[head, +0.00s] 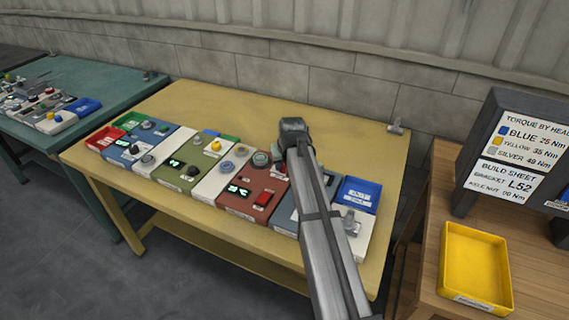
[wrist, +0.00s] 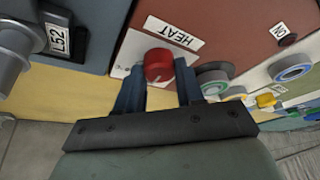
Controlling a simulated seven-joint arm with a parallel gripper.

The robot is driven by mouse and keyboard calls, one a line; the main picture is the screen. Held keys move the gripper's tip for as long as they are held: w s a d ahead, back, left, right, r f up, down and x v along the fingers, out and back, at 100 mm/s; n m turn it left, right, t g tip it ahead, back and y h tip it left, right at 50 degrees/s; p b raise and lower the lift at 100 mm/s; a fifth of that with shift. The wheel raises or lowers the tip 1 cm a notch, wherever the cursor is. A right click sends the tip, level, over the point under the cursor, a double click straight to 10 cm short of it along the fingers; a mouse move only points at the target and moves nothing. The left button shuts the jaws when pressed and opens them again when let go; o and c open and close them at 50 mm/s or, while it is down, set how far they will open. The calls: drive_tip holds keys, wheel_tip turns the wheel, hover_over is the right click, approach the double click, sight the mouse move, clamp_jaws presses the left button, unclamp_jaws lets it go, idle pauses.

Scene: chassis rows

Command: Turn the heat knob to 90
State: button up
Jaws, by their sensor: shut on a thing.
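The heat knob (wrist: 158,64) is round and red, beside a white HEAT label (wrist: 174,32) on a red-brown panel in the wrist view. My gripper (wrist: 158,85) has its two dark fingers on either side of the knob, shut on it.
Other chassis units stand close in a row on the yellow table (head: 190,98). A blue bin (head: 358,194) is right of my arm. A grey-green round knob (wrist: 213,78) sits close beside my gripper.

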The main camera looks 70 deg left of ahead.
drive_tip(key=o, duration=1)
drive_tip(key=shift+o, duration=0.2)
drive_tip(key=v, duration=1.3)
drive_tip(key=shift+r, duration=0.35)
drive_tip(key=shift+w, duration=0.1)
